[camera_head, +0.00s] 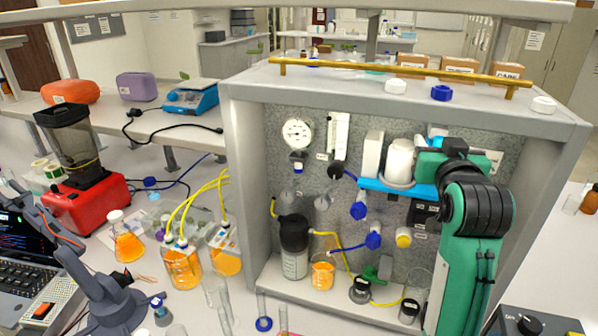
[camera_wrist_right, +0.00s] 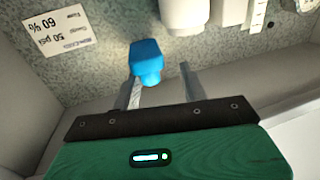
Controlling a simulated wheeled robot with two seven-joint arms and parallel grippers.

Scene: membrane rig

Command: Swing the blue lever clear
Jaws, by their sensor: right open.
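The blue lever (camera_wrist_right: 146,60) shows in the right wrist view, in front of the speckled back panel. Its rounded blue end is close to the left-hand finger in that picture and covers part of that finger's tip. My right gripper (camera_wrist_right: 162,85) is open, with a gap between the lever and the other finger. I cannot tell whether any finger touches the lever. In the head view, my right gripper (camera_head: 440,163) is at the rig's upper right, and a light-blue piece (camera_head: 437,130), probably the lever, shows just behind it. My left gripper is not in view.
The rig's grey frame (camera_head: 240,190) encloses the panel. A white canister (camera_head: 399,160) stands left of my right gripper, above a blue bracket (camera_head: 385,187). Blue valve knobs (camera_head: 373,241) and a yellow knob (camera_head: 404,237) are lower. A gold rail (camera_head: 400,70) runs along the top.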

